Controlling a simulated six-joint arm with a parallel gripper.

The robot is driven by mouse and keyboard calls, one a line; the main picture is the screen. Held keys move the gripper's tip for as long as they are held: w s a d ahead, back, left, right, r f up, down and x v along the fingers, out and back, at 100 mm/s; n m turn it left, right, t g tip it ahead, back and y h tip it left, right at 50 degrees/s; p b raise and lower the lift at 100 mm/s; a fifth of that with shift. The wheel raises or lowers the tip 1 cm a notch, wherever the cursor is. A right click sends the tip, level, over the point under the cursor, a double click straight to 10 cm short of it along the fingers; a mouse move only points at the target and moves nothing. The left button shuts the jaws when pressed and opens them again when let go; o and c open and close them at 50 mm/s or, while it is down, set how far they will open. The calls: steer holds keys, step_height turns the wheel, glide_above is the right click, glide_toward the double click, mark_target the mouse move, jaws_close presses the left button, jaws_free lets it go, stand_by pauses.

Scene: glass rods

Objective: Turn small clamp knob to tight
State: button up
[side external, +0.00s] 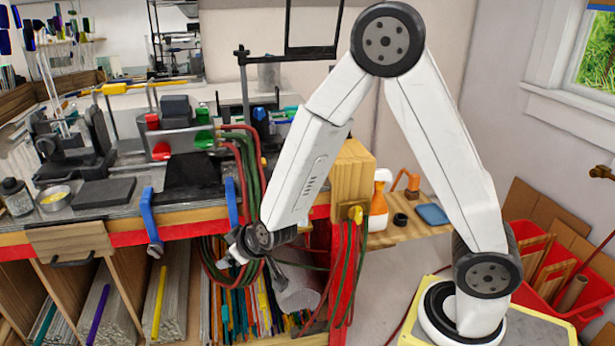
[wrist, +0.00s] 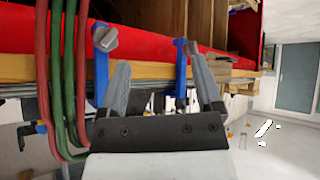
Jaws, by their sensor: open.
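Two blue clamps hang on the bench's front edge. The left clamp (side external: 149,215) shows a grey knob at its lower end in the side view. The right clamp (side external: 232,203) is close to my wrist, and its lower end is hidden. In the wrist view, one blue clamp (wrist: 101,68) has a grey knob (wrist: 105,38) just outside my left finger. The other blue clamp (wrist: 181,62) shows beside my right finger, its knob not clearly visible. My gripper (wrist: 156,57) is open, with nothing between the fingers. I cannot tell which clamp is the small one.
Red and green hoses (wrist: 68,80) run close along the left of my gripper. They also hang around my wrist in the side view (side external: 240,155). The red bench edge (side external: 190,227) and the rod shelves (side external: 175,290) below it are near.

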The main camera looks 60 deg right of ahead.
steer(key=shift+w+d+f+n+t+h, duration=0.2)
steer(key=shift+f+t+h, duration=0.6)
steer(key=shift+h, duration=1.15)
steer(key=shift+s+d+f+n+t+h, duration=0.2)
steer(key=shift+f+t+h, duration=0.25)
steer(key=shift+f+h, duration=1.1)
steer(key=shift+w+d+f+n+t+h, duration=0.1)
steer(key=shift+w+d+f+t+h, duration=0.4)
steer(key=shift+h, duration=1.9)
steer(key=shift+s+a+r, duration=0.1)
steer(key=shift+s, duration=0.05)
steer(key=x, duration=0.7)
steer(key=shift+w, duration=0.25)
jaws_close()
